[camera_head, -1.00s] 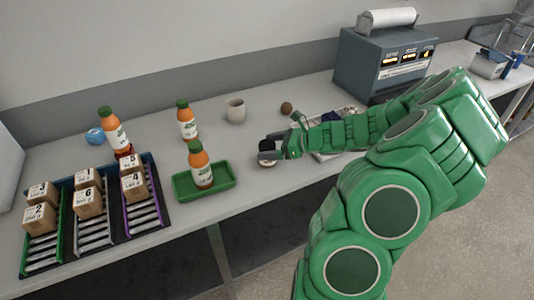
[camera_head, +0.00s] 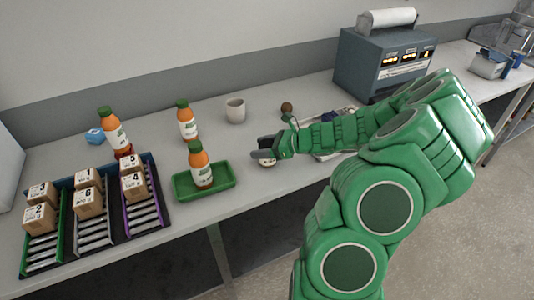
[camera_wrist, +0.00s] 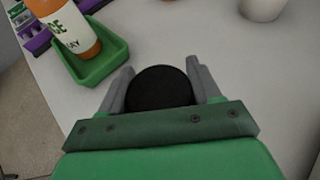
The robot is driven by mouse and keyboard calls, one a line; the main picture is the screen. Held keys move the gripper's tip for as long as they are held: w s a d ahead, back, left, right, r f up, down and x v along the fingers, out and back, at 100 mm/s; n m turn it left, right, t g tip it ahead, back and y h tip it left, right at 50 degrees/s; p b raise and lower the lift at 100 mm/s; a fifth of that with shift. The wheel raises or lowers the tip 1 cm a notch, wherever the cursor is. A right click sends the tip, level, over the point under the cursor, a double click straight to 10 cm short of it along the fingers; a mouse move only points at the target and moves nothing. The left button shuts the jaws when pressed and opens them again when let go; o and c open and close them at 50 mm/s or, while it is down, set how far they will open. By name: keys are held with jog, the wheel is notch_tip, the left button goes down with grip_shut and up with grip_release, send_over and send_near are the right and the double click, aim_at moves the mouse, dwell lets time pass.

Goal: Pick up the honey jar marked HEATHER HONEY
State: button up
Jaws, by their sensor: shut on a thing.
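My gripper (camera_head: 264,151) is at the front middle of the table, right of the green tray. In the wrist view its two grey fingers (camera_wrist: 160,78) are shut on a jar with a round black lid (camera_wrist: 160,89), one finger on each side. The jar's body is hidden under the lid there and mostly behind the fingers in the head view. No label shows on it, so I cannot read HEATHER HONEY. I cannot tell whether the jar is off the table.
A green tray (camera_head: 226,184) holding an orange bottle (camera_head: 200,168) stands left of my gripper. A pale mug (camera_head: 236,111) and a brown ball (camera_head: 287,106) are behind. Boxes (camera_head: 88,203) sit on roller lanes at left. A blue-grey machine (camera_head: 385,62) stands back right.

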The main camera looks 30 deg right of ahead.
jog(key=shift+c, duration=0.7)
